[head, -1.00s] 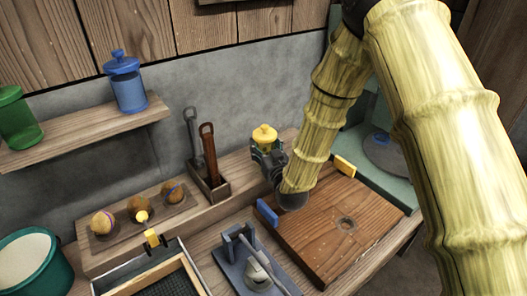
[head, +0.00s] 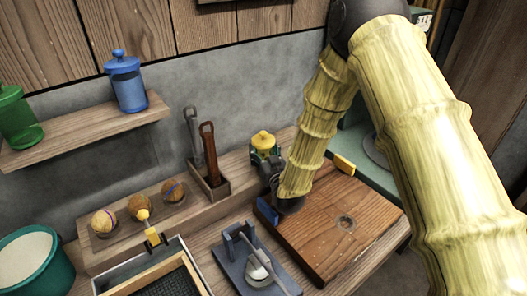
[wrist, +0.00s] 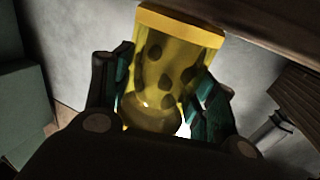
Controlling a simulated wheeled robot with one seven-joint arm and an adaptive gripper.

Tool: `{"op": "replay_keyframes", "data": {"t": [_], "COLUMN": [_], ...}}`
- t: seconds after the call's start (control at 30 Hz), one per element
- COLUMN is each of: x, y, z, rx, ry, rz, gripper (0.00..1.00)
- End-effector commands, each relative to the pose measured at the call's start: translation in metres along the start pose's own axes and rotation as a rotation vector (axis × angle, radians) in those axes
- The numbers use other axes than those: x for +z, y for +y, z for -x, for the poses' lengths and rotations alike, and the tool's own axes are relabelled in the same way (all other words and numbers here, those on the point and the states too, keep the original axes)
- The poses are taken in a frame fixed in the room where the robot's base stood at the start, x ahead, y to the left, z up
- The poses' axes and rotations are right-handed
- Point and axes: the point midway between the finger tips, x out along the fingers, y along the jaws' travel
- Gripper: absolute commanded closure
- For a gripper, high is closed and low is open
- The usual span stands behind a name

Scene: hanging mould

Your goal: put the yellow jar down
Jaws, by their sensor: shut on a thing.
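The yellow jar (head: 263,141) has a yellow lid with a knob and see-through yellow walls. In the head view it is by the back wall, right of the tool holder, over the raised back ledge. In the wrist view the jar (wrist: 165,75) shows dark round spots or pieces inside. My gripper (head: 268,160) is shut on the jar, with a finger on each side of it; the wrist view shows both fingers (wrist: 160,95) against its sides. The jar looks about upright in the head view. Whether its bottom touches the ledge is hidden by my gripper.
A wooden board (head: 335,225) with blue and yellow blocks lies below my arm. A tool holder (head: 209,184) stands left of the jar. Several balls sit on a tray (head: 168,205) further left. A blue jar (head: 127,82) and a green jar (head: 14,118) stand on the wall shelf (head: 80,135).

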Motion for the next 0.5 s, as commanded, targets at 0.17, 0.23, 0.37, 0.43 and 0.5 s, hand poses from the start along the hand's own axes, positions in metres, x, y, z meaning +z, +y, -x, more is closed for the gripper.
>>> {"op": "replay_keyframes", "data": {"t": [0.17, 0.23, 0.37, 0.43, 0.5], "x": [0.0006, 0.0005, 0.0006, 0.0004, -0.0010], "y": [0.0000, 0.0000, 0.0000, 0.0001, 0.0001], "z": [0.0000, 0.0000, 0.0001, 0.0001, 0.0000], "rx": [0.000, 0.000, 0.000, 0.000, 0.000], "ry": [0.000, 0.000, 0.000, 0.000, 0.000], "rz": [0.000, 0.000, 0.000, 0.000, 0.000], "gripper": [0.22, 0.22, 0.22, 0.22, 0.22]}}
